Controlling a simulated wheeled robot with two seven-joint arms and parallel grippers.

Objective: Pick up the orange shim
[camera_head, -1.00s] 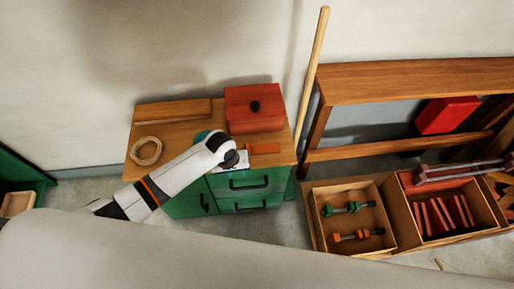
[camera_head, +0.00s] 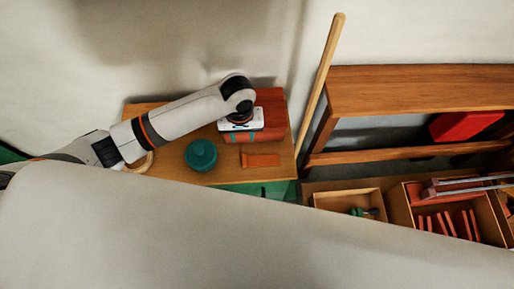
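The orange shim (camera_head: 260,160) lies flat on the wooden top of the green cabinet (camera_head: 225,172), near its front right. It is uncovered and apart from my gripper. My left arm reaches in from the left across the cabinet. My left gripper (camera_head: 241,130) points down over the red box (camera_head: 270,105), behind and slightly left of the shim. Its fingertips are too small and hidden to show whether they are open or shut. My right gripper is not in view.
A teal round object (camera_head: 201,155) stands left of the shim. A wooden ring (camera_head: 144,163) is partly hidden by my arm. A pole (camera_head: 320,75) leans right of the cabinet. A wooden bench (camera_head: 420,86) and crates (camera_head: 346,199) are at right. A large pale shape covers the foreground.

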